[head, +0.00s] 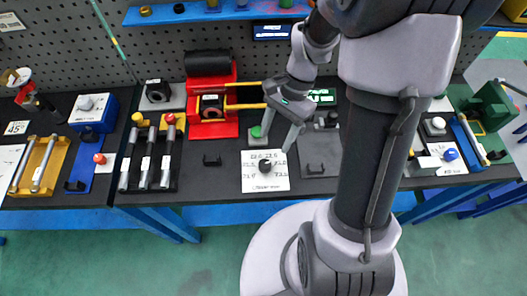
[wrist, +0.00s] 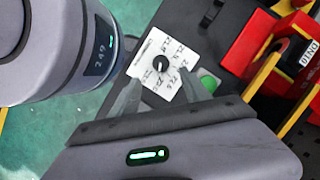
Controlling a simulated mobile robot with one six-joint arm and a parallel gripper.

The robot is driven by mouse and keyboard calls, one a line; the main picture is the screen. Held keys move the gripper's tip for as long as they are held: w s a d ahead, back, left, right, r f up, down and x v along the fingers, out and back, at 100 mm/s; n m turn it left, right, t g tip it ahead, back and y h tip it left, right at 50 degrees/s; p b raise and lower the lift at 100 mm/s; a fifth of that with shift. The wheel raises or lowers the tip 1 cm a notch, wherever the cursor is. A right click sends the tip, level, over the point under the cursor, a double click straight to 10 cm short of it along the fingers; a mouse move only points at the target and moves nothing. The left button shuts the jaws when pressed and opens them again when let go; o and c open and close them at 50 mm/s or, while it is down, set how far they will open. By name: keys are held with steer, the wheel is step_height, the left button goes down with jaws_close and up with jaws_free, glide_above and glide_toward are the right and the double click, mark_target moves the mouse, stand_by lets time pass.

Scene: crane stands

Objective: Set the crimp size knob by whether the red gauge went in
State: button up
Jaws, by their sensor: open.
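The crimp size knob (head: 265,166) is a round black knob on a white printed plate (head: 250,183) at the bench front. It also shows in the wrist view (wrist: 160,64) with a pale mark on its face; the printed sizes are too small to read. My gripper (head: 277,142) is open and empty, behind and above the plate. In the wrist view its fingers (wrist: 175,82) straddle the plate's near part, apart from the knob. A red-topped piece (head: 170,118), possibly the red gauge, stands at a dark rack with silver rods (head: 165,172). No gauge shows inserted anywhere.
A red press (head: 208,128) with yellow arms stands behind left of the plate. A green button (head: 257,132) sits close to the gripper's left finger. A dark plate with a handle (head: 316,170) lies right of the knob. A pegboard closes the back.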

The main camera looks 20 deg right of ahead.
mark_target(265, 164)
steer(key=b+x, duration=0.3)
steer(key=x, duration=0.6)
steer(key=shift+a+f, duration=0.1)
steer(key=shift+f, duration=0.3)
jaws_close()
